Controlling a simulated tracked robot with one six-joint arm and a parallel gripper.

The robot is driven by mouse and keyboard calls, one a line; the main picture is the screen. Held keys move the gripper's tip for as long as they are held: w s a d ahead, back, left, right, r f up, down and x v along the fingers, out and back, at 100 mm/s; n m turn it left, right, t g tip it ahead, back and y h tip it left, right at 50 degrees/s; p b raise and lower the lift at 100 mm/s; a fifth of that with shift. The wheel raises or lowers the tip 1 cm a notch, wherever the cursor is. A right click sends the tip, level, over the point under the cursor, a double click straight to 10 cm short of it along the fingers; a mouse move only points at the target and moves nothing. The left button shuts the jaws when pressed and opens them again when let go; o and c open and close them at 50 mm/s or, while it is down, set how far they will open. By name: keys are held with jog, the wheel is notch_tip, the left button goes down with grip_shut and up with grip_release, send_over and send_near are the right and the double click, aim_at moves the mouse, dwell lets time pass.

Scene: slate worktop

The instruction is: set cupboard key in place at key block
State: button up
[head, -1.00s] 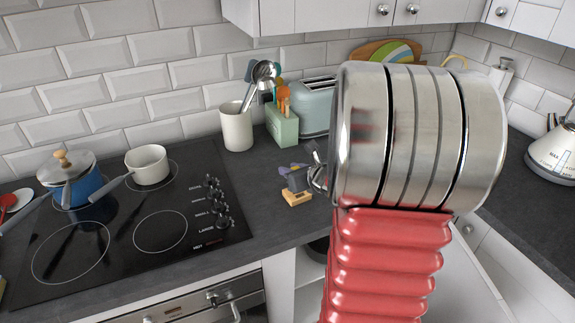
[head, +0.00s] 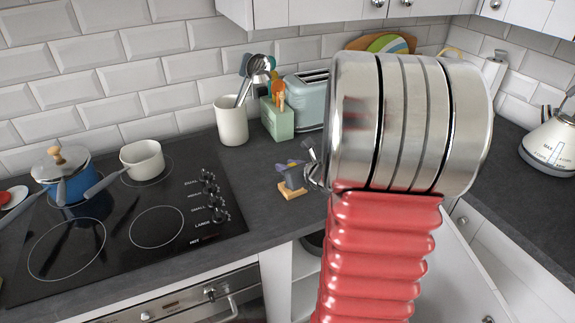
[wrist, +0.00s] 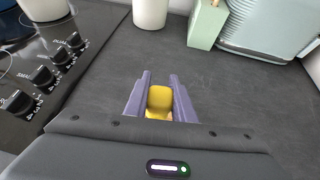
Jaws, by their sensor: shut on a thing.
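My gripper (wrist: 160,80) has two purple fingers shut on the cupboard key. The key's rounded yellow end (wrist: 159,98) shows between them in the wrist view, and the rest of it is hidden. A little of the wooden base shows below the key in the wrist view. I cannot tell whether the key touches the block or is in it.
The black hob (head: 130,225) with a blue pot (head: 72,187) and a cream saucepan (head: 143,160) lies to the left. A cream utensil crock (head: 231,121), a green holder (head: 277,119) and a toaster (head: 305,98) stand behind. Bare worktop surrounds the key block.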

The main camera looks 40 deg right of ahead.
jog(key=shift+f, duration=0.3)
jog(key=shift+f, duration=0.3)
jog(key=shift+f, duration=0.35)
jog(key=shift+f, duration=0.4)
jog(key=shift+f, duration=0.45)
jog(key=o, duration=1.1)
jog(key=shift+o, duration=0.2)
jog(key=shift+s, duration=0.1)
jog(key=v, duration=1.3)
jog(key=shift+s+r, duration=0.15)
jog(key=shift+s, duration=0.1)
